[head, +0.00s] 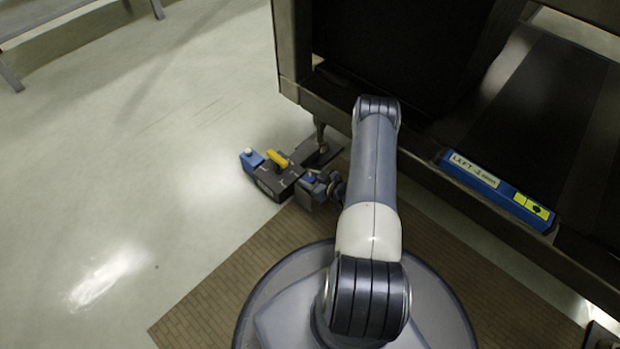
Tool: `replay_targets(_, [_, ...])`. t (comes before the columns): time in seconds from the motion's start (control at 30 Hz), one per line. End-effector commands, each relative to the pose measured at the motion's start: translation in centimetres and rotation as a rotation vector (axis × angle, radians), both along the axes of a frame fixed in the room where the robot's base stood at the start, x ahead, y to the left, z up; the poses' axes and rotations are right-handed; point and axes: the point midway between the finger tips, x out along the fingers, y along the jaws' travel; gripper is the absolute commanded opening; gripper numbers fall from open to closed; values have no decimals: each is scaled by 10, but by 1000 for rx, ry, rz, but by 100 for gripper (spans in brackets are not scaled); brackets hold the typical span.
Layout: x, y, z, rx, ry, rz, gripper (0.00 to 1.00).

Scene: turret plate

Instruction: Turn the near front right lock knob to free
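A yellow lever-like knob (277,158) sits on top of a dark block (270,184) low near the floor, beside the leg of the dark machine. A blue piece with a pale round top (250,159) is at the block's left end. My arm reaches from the base and folds down behind its own upper link. The grey and blue parts at the block's right end seem to be my wrist and gripper (312,187), close beside the block. Its fingers cannot be made out, nor whether they touch anything. The knob's exact setting is too small to read.
The dark machine frame (425,145) fills the upper right, its lower rail close to my arm. A blue labelled bar (496,188) is fixed on it. A brown mat (215,295) lies under my base. The pale floor (130,170) at left is clear.

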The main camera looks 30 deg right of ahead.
Motion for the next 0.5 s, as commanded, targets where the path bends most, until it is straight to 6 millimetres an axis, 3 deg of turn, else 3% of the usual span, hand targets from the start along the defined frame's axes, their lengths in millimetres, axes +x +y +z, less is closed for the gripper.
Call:
replay_targets(0.3, [0,0,0,0,0,0,16])
replay_targets(0.5, [-1,1,0,1,1,-12,16])
